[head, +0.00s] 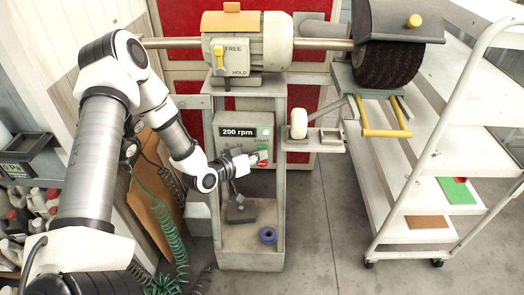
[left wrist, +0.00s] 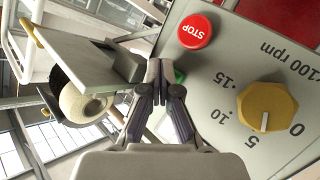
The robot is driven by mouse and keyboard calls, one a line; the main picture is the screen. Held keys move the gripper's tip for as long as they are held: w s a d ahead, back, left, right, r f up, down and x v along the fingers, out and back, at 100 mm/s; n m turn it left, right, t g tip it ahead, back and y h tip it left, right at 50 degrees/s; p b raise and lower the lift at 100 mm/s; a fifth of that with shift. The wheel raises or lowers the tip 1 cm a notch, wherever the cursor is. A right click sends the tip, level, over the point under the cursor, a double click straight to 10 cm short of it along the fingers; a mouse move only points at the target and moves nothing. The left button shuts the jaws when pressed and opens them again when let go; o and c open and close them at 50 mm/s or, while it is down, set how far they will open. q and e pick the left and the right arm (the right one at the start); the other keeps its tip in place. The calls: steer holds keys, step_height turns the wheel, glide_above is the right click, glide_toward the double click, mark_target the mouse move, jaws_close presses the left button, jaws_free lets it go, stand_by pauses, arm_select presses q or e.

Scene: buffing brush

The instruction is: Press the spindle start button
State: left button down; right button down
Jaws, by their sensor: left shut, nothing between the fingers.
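The control panel (head: 225,122) is on the front of the grey machine stand, with a display reading 200 rpm (head: 238,132). In the left wrist view the green button (left wrist: 180,77) is partly hidden behind my fingers. The red STOP button (left wrist: 195,31) and yellow speed knob (left wrist: 267,105) show clearly there. My left gripper (head: 261,157) is shut and empty in front of the panel, below the start button in the head view. Its fingertips (left wrist: 160,68) appear close to the green button; I cannot tell whether they touch.
The motor (head: 262,40) and dark brush wheel (head: 388,63) are above. A small shelf with a white roller (head: 299,123) juts out right of the panel. A white cart (head: 445,185) stands at the right. A green coiled hose (head: 172,225) hangs at the left.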

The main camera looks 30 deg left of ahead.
arm_select(q)
steer(key=shift+s+d, duration=0.45)
steer(key=shift+s, duration=0.25)
steer(key=shift+s, duration=0.1)
steer(key=shift+s+d, duration=0.45)
steer(key=shift+s, duration=0.25)
steer(key=shift+s+d, duration=0.4)
steer(key=shift+s, duration=0.25)
steer(key=shift+s+d, duration=0.45)
steer(key=shift+s, duration=0.25)
